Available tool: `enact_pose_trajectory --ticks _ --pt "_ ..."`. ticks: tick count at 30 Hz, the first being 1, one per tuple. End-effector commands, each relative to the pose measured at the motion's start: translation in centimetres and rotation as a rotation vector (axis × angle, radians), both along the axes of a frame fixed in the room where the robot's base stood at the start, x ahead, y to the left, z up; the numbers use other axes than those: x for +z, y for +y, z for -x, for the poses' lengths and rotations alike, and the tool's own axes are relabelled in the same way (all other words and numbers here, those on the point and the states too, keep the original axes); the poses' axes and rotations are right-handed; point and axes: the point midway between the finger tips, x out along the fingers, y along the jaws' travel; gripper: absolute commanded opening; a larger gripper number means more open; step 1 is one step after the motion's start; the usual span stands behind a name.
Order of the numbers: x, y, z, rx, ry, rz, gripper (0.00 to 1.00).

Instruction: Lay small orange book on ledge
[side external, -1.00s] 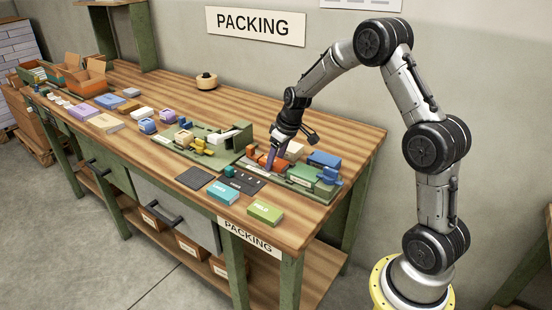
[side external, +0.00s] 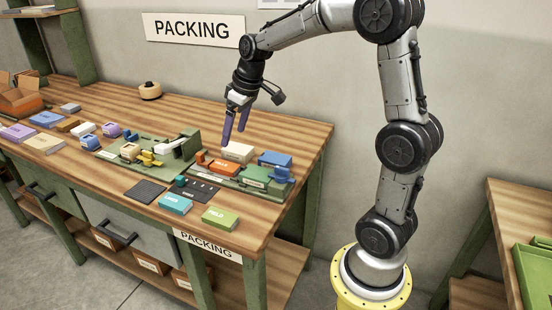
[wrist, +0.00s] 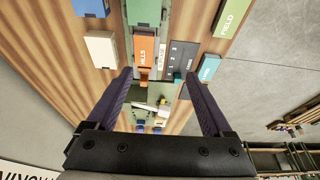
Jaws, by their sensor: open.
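The small orange book (side external: 223,166) lies flat on the long green fixture (side external: 254,184) at the right part of the bench. In the wrist view the orange book (wrist: 143,49) shows pale lettering, and the fixture (wrist: 147,16) runs along beyond it. I cannot tell which part of the fixture is the ledge. My gripper (side external: 234,137) is open and empty, with dark purple fingers, above and apart from the book. In the wrist view its fingertips (wrist: 158,75) are spread wide with nothing between them.
Near the fixture are a cream block (side external: 238,152), a blue block (side external: 275,158), a teal book (side external: 175,204), a green book (side external: 220,218) and a dark slotted plate (side external: 197,190). Another green fixture (side external: 140,160) stands to the left. The back of the bench is mostly clear.

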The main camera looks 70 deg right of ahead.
Motion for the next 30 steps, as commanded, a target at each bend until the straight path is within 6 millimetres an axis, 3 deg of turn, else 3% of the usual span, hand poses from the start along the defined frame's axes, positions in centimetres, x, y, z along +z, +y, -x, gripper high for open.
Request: enact_pose_trajectory --ticks 3,6,12,15,21,30 --pt "3.0 4.5 4.5 0.011 -0.04 0.011 0.85" --pt "4.1 7.6 9.0 0.013 -0.068 0.014 0.85" --pt "4.0 11.5 17.5 0.009 -0.129 0.007 0.85" --pt "3.1 12.3 20.4 0.007 -0.15 0.001 0.85" --pt "2.0 12.8 23.1 0.002 -0.171 -0.007 0.85" --pt "1.9 12.9 23.2 0.0 -0.17 -0.008 0.85"
